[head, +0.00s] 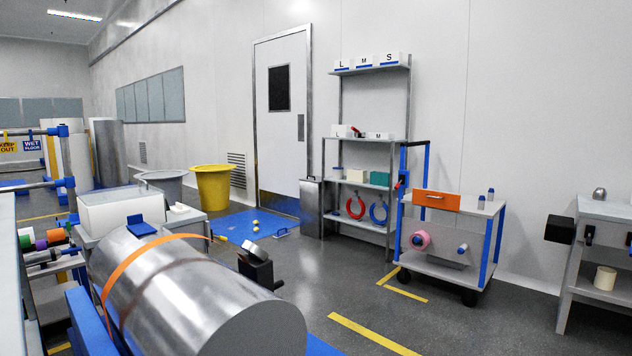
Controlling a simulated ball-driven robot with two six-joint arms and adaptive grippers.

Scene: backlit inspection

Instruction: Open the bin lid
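A yellow bin (213,190) stands near the back wall, left of the door. Its wide rim faces up and I see no separate lid on it. A grey bin (163,186) stands to its left, partly behind a white box. I cannot tell whether its grey top is a lid or the inside. Neither of my grippers is in view, so nothing shows of their hold or opening.
A large metal drum (200,295) with an orange strap fills the lower left foreground. A white box (122,209) sits behind it. A blue floor mat (240,222) lies before the door. A cart (440,250) and shelving (372,135) stand right; grey floor between is open.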

